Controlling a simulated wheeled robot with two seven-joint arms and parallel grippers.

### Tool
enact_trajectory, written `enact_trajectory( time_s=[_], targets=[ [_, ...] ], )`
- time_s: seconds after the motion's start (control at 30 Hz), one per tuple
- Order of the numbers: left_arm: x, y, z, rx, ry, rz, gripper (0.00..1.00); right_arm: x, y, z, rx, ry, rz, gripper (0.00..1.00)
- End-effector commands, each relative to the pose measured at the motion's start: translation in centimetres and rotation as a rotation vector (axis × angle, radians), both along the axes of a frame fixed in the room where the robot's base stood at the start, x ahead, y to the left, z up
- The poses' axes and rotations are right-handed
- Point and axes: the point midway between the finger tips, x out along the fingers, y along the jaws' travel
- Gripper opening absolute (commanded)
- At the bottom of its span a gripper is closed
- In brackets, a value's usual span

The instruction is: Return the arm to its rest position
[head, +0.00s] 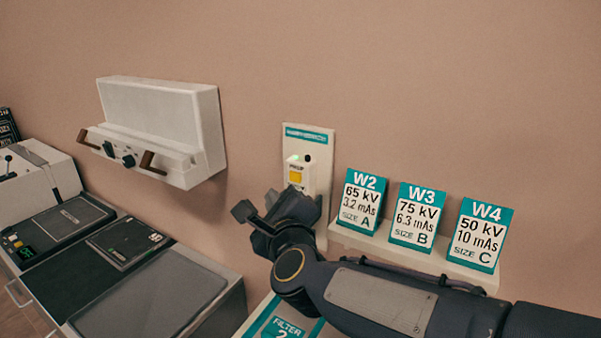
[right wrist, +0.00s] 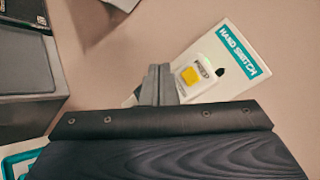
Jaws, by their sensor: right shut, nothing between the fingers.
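My right arm comes in from the lower right in the head view. Its gripper (head: 247,214) is in front of the wall, just left of and below the hand switch's yellow button. In the right wrist view the two fingers of the gripper (right wrist: 158,84) are together, with nothing between them. The hand switch plate (head: 322,150) is on the wall, with a yellow button and a small green light. The plate also shows in the right wrist view (right wrist: 232,75), tilted. Its lower part is partly hidden by my gripper and wrist. My left gripper is not in view.
A ledge (head: 465,278) holds cards W2 (head: 360,200), W3 (head: 416,218) and W4 (head: 479,236) behind my forearm. A white wall unit (head: 165,130) with brown handles is at left. A counter with dark panels (head: 150,300) stands below it. A filter sign (head: 283,328) is below my wrist.

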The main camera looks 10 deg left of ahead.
Motion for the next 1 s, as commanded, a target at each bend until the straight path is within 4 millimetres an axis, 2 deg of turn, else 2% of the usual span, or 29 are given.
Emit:
enact_trajectory(
  time_s=[0.07, 0.13, 0.17, 0.27, 0.3, 0.37, 0.4, 0.5, 0.6, 0.7, 0.8, 0.9, 1.0],
  targets=[
    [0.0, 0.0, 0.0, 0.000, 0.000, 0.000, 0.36, 0.4, -1.7, 0.2, -0.034, -0.005, 0.012, 0.00],
    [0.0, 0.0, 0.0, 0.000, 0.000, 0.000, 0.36, 0.7, -4.4, 0.2, -0.106, -0.016, 0.042, 0.00],
    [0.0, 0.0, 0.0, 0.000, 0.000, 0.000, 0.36, 0.7, -5.9, 0.2, -0.150, -0.024, 0.062, 0.00],
    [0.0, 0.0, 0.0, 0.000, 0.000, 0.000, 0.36, -0.3, -12.1, -0.7, -0.353, -0.066, 0.153, 0.00],
    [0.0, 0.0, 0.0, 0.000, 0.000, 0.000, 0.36, -1.3, -14.7, -1.4, -0.449, -0.085, 0.197, 0.00],
    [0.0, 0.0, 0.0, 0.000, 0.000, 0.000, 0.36, -3.4, -18.3, -2.8, -0.600, -0.117, 0.267, 0.00],
    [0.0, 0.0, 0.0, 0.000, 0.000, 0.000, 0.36, -5.0, -20.6, -3.9, -0.704, -0.134, 0.314, 0.00],
    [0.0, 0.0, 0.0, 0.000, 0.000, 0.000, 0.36, -9.8, -25.5, -7.3, -0.959, -0.164, 0.437, 0.00],
    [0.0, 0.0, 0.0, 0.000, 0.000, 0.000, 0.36, -14.8, -29.3, -11.1, -1.187, -0.163, 0.566, 0.00],
    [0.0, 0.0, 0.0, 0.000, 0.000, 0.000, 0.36, -19.3, -32.0, -14.5, -1.362, -0.137, 0.690, 0.00],
    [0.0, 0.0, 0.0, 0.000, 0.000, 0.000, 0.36, -22.7, -33.6, -17.0, -1.477, -0.103, 0.795, 0.00],
    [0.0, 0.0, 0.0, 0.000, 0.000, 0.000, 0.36, -24.7, -34.5, -18.5, -1.538, -0.079, 0.865, 0.00],
    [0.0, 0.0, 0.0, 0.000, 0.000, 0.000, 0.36, -25.6, -34.8, -19.1, -1.561, -0.069, 0.898, 0.00]
  ],
)
